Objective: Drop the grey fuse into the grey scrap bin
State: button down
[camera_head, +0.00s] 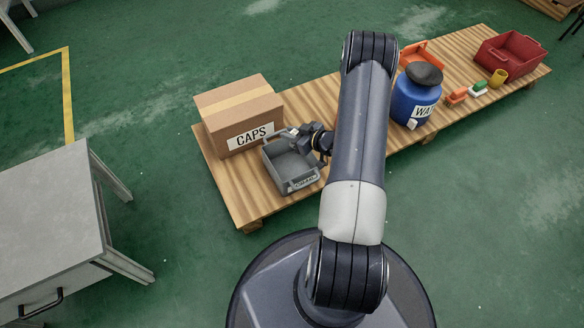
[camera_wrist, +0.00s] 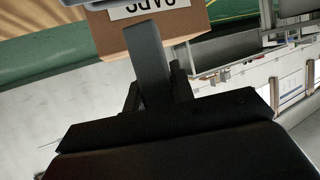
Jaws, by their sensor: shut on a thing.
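The grey scrap bin (camera_head: 284,179) is an open box with a labelled front, standing on the wooden pallet. My gripper (camera_head: 291,133) is at the bin's far side, above its rim, just in front of the cardboard box. In the wrist view my gripper (camera_wrist: 157,84) is shut on a long grey bar, the grey fuse (camera_wrist: 148,52), which sticks out beyond the fingers. The fuse is too small to make out clearly in the head view. How high it is above the bin floor I cannot tell.
A cardboard box (camera_head: 230,107) marked CAPS stands directly behind the bin. A grey table (camera_head: 45,225) is at the left.

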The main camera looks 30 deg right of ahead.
notch_tip(320, 180, down, 5)
jog(key=b, duration=0.3)
jog(key=c, duration=1.1)
grip_release()
jog(key=p+v, duration=0.3)
jog(key=v, duration=0.7)
jog(key=shift+s+d+r+p, duration=0.1)
jog(key=shift+s+r+p, duration=0.15)
jog(key=shift+s+p, duration=0.1)
